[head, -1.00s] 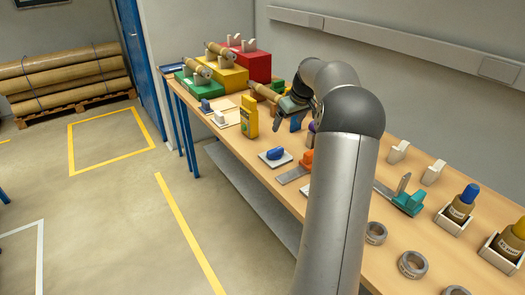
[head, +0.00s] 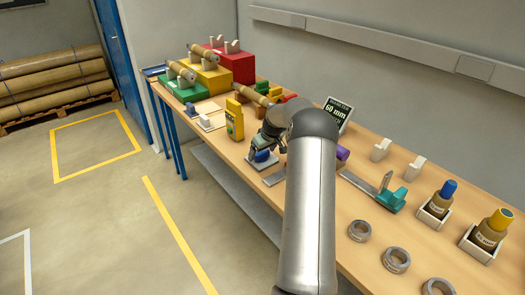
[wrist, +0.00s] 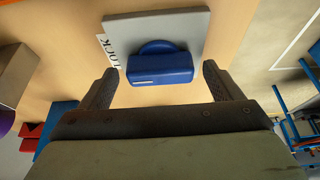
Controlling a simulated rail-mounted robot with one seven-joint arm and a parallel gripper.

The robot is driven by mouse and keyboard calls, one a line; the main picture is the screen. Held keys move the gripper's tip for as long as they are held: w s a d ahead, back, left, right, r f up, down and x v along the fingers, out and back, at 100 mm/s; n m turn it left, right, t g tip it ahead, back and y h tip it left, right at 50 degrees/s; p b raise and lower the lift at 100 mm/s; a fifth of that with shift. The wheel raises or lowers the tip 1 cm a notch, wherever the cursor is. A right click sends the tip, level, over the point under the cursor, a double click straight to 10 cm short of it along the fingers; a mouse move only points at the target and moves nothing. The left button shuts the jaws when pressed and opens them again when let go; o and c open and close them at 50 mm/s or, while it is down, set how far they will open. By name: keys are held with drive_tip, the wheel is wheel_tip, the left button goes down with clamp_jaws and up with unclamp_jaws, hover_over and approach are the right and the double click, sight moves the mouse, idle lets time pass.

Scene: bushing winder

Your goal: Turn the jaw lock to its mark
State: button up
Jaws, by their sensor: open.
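The jaw lock is a blue knob (wrist: 160,66) with a straight grip bar, on a pale grey square plate (wrist: 190,25) lettered LOCK at its left edge. In the wrist view the bar lies crosswise, between my two fingertips. My gripper (wrist: 159,72) is open, with one finger on each side of the bar and a gap at each end. In the head view the blue knob (head: 262,156) shows just below my gripper (head: 265,145), near the table's front edge. I cannot make out the mark.
A purple piece (head: 342,153) and a teal clamp-like piece (head: 391,199) lie to the right. Grey rings (head: 396,260) sit along the front edge. A sign reading 60 mm (head: 336,113) stands behind my arm.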

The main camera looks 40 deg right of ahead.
drive_tip(key=c, duration=1)
drive_tip(key=shift+f+b, duration=0.1)
drive_tip(key=shift+b, duration=0.2)
drive_tip(key=m+b, duration=0.1)
drive_tip(key=m+h+b, duration=0.1)
drive_tip(key=m+b, duration=0.1)
drive_tip(key=shift+w+a+f+m, duration=0.1)
drive_tip(key=shift+a+m, duration=0.1)
drive_tip(key=shift+m, duration=0.1)
drive_tip(key=m+g+h+b, duration=0.1)
drive_tip(key=m+h, duration=0.1)
drive_tip(key=m, duration=0.2)
drive_tip(key=shift+w+a+m+b, duration=0.1)
drive_tip(key=shift+m+b, duration=0.2)
drive_tip(key=shift+b, duration=0.1)
drive_tip(key=m, duration=0.2)
drive_tip(key=m+g+h, duration=0.1)
drive_tip(key=m, duration=0.1)
drive_tip(key=shift+w+r+m+g, duration=0.1)
drive_tip(key=shift+r+m+g, duration=0.1)
drive_tip(key=shift+m+g, duration=0.1)
drive_tip(key=m+g, duration=0.1)
drive_tip(key=m, duration=0.1)
drive_tip(key=m+g+p, duration=0.1)
drive_tip(key=m, duration=0.2)
drive_tip(key=shift+w+h, duration=0.1)
drive_tip(key=shift+h, duration=0.2)
